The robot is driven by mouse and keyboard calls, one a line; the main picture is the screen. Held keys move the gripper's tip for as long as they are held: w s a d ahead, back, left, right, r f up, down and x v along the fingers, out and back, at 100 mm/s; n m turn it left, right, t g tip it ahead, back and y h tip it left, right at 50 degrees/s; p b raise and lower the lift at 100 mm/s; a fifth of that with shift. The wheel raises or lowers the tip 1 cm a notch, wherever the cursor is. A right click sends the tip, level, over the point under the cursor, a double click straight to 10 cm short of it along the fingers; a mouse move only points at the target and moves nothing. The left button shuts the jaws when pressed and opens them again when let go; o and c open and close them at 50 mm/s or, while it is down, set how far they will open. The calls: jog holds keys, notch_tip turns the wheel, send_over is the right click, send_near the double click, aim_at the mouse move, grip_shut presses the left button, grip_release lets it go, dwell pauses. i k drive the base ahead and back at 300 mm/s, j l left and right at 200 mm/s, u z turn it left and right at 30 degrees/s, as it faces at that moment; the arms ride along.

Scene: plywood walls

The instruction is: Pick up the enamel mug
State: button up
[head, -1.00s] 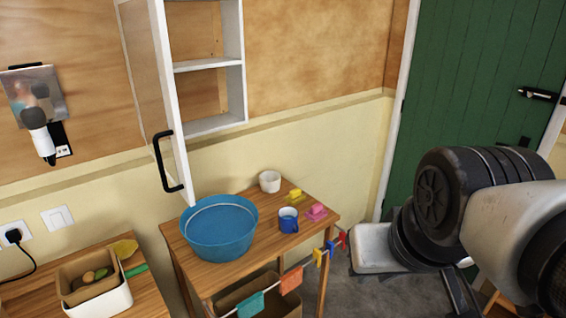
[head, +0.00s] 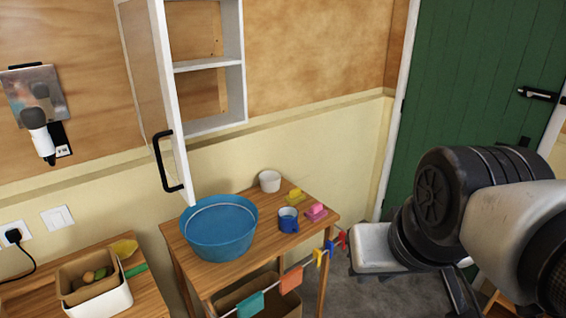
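The enamel mug (head: 288,223) is blue with a pale inside and stands upright on the wooden table (head: 262,246). It is right of the large blue basin (head: 218,230) and left of a pink item. My arm shows at the right of the head view, apart from the table. The end of my gripper cannot be made out, so its fingers are not visible.
A white cup (head: 270,181), a yellow item (head: 295,196) and a pink item (head: 316,211) stand near the mug. An open cabinet door (head: 155,100) hangs above the basin. Cloths and pegs hang on a line along the table's front. A green door (head: 470,90) is at right.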

aim_at(288, 217)
jog(key=i+l+u, duration=0.35)
jog(key=i+l, duration=0.3)
jog(key=i+l+u, duration=0.35)
jog(key=i+l, duration=0.35)
jog(key=l, duration=0.15)
